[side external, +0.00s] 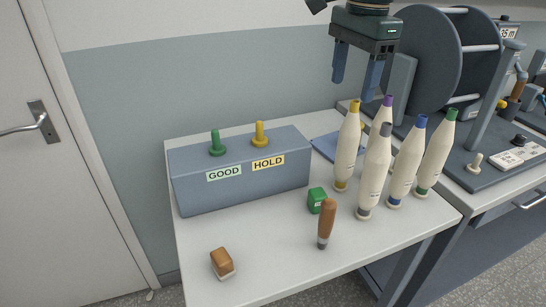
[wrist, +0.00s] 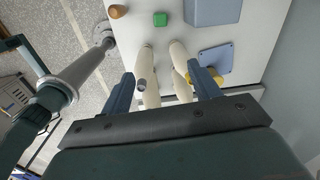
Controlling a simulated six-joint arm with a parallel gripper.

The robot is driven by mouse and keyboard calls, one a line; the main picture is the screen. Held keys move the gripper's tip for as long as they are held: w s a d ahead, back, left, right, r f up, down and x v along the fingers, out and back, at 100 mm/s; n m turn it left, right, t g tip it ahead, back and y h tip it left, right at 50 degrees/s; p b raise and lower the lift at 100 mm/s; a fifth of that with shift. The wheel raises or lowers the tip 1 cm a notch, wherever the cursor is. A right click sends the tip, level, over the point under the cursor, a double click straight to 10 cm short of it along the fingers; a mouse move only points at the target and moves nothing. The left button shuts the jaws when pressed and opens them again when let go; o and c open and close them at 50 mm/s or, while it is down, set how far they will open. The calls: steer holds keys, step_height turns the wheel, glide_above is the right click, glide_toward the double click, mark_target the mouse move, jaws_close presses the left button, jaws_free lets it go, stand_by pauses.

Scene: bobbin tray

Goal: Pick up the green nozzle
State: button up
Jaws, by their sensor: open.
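No part is plainly a nozzle. Several things are green: a flanged peg (side external: 217,146) on the blue-grey box above its GOOD label, a small block (side external: 316,200) with a white label on the table, and the tip and base band of the rightmost white bobbin (side external: 434,153). The green block also shows in the wrist view (wrist: 160,19), at the top, beyond the fingertips. My gripper (side external: 355,89) is open and empty, above the standing bobbins. In the wrist view the gripper (wrist: 160,72) has pale bobbins between and below its fingers.
Several bobbins with coloured tips stand close together, among them a yellow-tipped one (side external: 347,147). The box (side external: 240,190) stands at the back, a blue tray (side external: 325,148) beside it. A brown-handled piece (side external: 326,222) and a brown-white block (side external: 222,263) are in front. The table's front left is mostly clear.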

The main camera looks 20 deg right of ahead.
steer(key=w+a+f+m, duration=0.2)
steer(key=a+f, duration=0.1)
glide_toward(316, 192)
steer(key=shift+g, duration=0.3)
steer(key=f, duration=0.5)
steer(key=shift+w+a+f, duration=0.15)
steer(key=shift+w+f, duration=0.15)
steer(key=shift+f, duration=0.05)
stand_by(0.5)
steer(key=shift+s+f, duration=0.15)
steer(key=shift+f, duration=2.45)
steer(key=c, duration=1.1)
steer(key=shift+r, duration=0.15)
step_height(316, 192, up, 20)
steer(key=shift+f, duration=0.1)
